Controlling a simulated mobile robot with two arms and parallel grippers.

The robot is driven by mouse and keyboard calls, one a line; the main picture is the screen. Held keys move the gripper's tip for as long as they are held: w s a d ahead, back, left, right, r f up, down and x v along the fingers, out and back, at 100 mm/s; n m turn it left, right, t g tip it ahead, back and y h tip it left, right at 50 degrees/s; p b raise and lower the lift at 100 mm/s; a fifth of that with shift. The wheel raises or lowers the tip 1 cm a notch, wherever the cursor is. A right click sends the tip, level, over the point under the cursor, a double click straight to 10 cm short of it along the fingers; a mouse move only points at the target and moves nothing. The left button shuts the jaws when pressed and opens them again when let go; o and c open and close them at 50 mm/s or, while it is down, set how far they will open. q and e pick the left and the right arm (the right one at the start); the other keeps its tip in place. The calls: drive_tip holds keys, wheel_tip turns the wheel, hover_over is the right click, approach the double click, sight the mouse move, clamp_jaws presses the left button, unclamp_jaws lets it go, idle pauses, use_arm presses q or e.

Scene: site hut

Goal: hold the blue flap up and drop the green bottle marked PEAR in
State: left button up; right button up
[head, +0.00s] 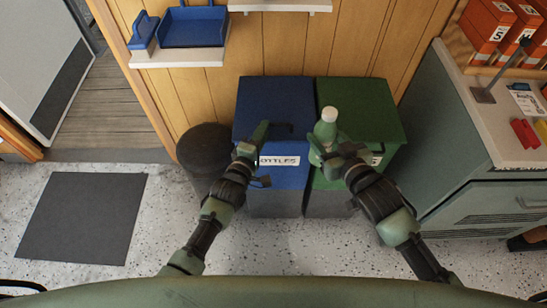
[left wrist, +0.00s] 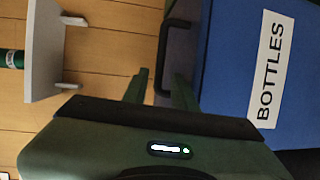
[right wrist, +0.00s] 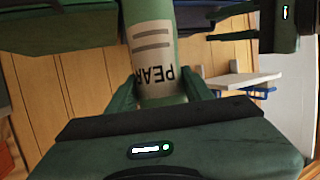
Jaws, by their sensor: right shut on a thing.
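The blue bin (head: 270,185) has a white BOTTLES label on its front, which also shows in the left wrist view (left wrist: 270,70). Its blue flap (head: 270,95) on top looks closed, with a black handle (head: 290,128) near the front edge. My left gripper (head: 263,132) is open at the handle; in the left wrist view the handle (left wrist: 161,75) appears between the fingertips, and I cannot tell if they touch. My right gripper (head: 334,153) is shut on the green bottle (head: 325,132), upright with a white cap, above the green bin. PEAR reads upside down on its label (right wrist: 155,65).
A green bin (head: 365,105) stands right beside the blue one. A dark round bin (head: 205,150) is at its left. A grey cabinet (head: 470,160) is at the right. A white shelf (head: 180,57) with a blue dustpan hangs on the wall. The floor in front is clear.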

use_arm(q)
drive_tip(key=shift+x, duration=1.75)
clamp_jaws()
